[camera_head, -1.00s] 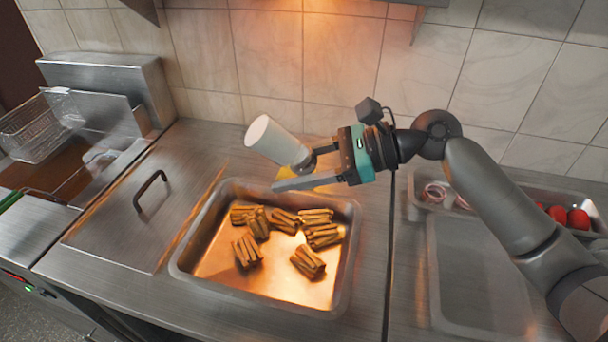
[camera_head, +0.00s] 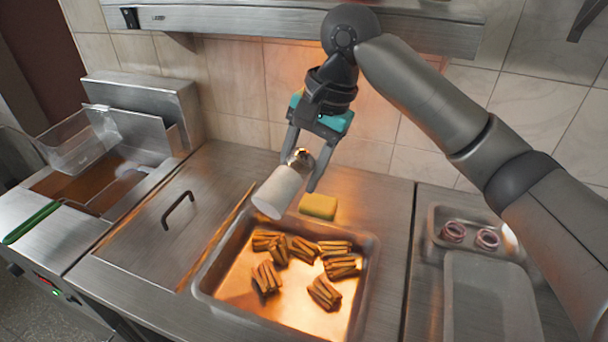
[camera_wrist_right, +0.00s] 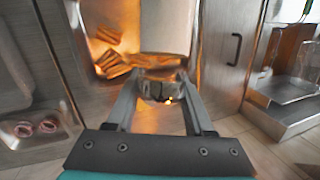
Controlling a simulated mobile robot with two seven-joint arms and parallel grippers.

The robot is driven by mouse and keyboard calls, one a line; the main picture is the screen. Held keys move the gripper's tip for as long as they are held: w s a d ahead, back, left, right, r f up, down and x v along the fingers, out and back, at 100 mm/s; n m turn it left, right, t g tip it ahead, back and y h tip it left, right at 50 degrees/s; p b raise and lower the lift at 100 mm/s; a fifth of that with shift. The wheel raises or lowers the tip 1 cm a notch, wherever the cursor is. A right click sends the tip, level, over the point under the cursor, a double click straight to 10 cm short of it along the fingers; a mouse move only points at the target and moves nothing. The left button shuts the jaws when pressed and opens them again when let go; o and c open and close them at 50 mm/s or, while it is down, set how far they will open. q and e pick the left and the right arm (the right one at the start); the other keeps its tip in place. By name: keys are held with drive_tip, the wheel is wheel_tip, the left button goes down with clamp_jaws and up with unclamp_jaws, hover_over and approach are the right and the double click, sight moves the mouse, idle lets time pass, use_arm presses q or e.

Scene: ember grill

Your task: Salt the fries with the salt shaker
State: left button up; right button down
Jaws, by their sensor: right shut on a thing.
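The salt shaker (camera_head: 277,190) has a white body and a shiny metal end. My right gripper (camera_head: 304,165) is shut on the metal end. The shaker is tilted, its white end pointing down and left over the back-left edge of the tray (camera_head: 369,270). In the right wrist view the white body (camera_wrist_right: 166,25) extends beyond the fingers (camera_wrist_right: 160,92). The fries (camera_head: 268,277) lie in several small bundles in the metal tray, below and in front of the shaker. Salt grains cannot be made out. My left gripper is not in view.
A yellow block (camera_head: 318,206) lies behind the tray. A handled metal lid (camera_head: 150,229) and a fryer with a clear basket (camera_head: 80,145) are to the left. To the right, a bin holds onion rings (camera_head: 453,232). A shelf (camera_head: 230,18) overhangs the wall.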

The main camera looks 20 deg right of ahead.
drive_tip(key=n, duration=0.1)
drive_tip(key=n+t+h, duration=0.1)
drive_tip(key=r+n+t+h, duration=0.1)
drive_tip(key=n, duration=0.1)
drive_tip(key=shift+w+a+r+p, duration=0.1)
drive_tip(key=shift+w+p, duration=0.15)
drive_tip(key=shift+p, duration=0.05)
drive_tip(key=w+d+r+n+t+y+p, duration=0.2)
drive_tip(key=w+r+n+t+y+p, duration=0.3)
drive_tip(key=r+n+t, duration=0.3)
wheel_tip(320, 180, up, 3)
drive_tip(key=w+n+y, duration=0.1)
drive_tip(key=n, duration=0.2)
drive_tip(key=shift+w+y+p, duration=0.2)
drive_tip(key=shift+y+p, duration=0.1)
drive_tip(key=shift+p, duration=0.05)
drive_tip(key=shift+r, duration=0.1)
